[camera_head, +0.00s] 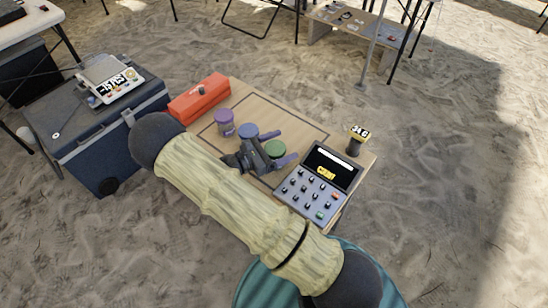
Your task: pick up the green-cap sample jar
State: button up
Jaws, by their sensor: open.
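The green-cap sample jar (275,149) stands on the wooden table, with its lower part hidden by my gripper. A blue-cap jar (248,131) and a purple-cap jar (224,121) stand to its left in a slanting row. My gripper (279,147) is open, with its two purple-grey fingers pointing right. The fingers appear at the green-cap jar, one on its far side and one on its near side. I cannot tell whether they touch it. My arm covers the table's near left part.
A red toolbox (199,98) lies on the table's (288,126) far left. A dark blue cooler (104,145) bearing a scale (110,79) stands left, on sand.

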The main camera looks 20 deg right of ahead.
jog(key=shift+d, duration=0.1)
jog(key=shift+s, duration=0.1)
jog(key=shift+c, duration=0.9)
jog(key=c, duration=0.9)
jog(key=shift+c, duration=0.2)
notch_tip(320, 180, up, 10)
jog(key=shift+r+p, duration=0.1)
jog(key=shift+p, duration=1)
